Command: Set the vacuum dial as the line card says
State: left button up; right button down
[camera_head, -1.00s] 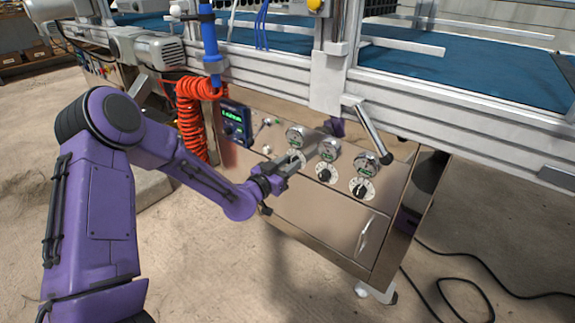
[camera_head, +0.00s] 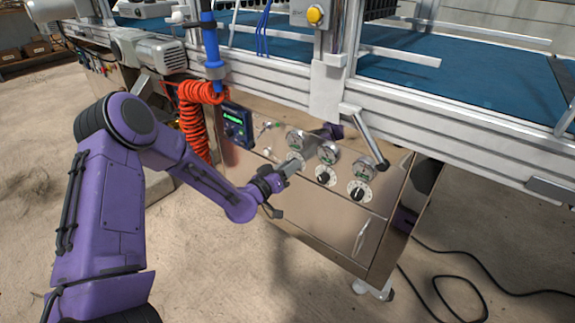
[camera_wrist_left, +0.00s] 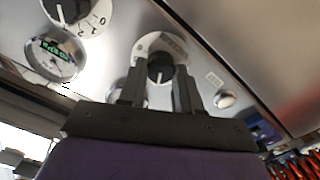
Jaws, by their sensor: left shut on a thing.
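My left gripper (camera_head: 291,166) reaches the front of the polished metal control panel, at the leftmost of three round dials (camera_head: 301,158). In the left wrist view, the two dark fingers (camera_wrist_left: 160,85) stand on either side of that dial's black knob (camera_wrist_left: 160,67) and are shut on it. Its white scale plate (camera_wrist_left: 150,42) shows above the fingers, but its marks are too blurred to read. The middle dial (camera_head: 325,176) and right dial (camera_head: 360,191) are free. A gauge with a green display sits above each dial. I cannot make out a line card. My right gripper is not in view.
A blue display unit (camera_head: 236,124) with green digits is left of the dials, beside a coiled orange hose (camera_head: 192,125). A grey lever (camera_head: 366,138) hangs from the aluminium rail above the panel. A black cable (camera_head: 480,290) lies on the floor at right.

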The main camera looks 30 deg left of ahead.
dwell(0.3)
pick_arm(q)
jog(key=o, duration=1)
jog(key=shift+o, duration=0.2)
jog(key=shift+s, duration=0.1)
jog(key=s+p, duration=0.3)
jog(key=s, duration=0.7)
jog(key=shift+s+a, duration=0.2)
jog(key=shift+a, duration=0.25)
jog(key=shift+f, duration=0.1)
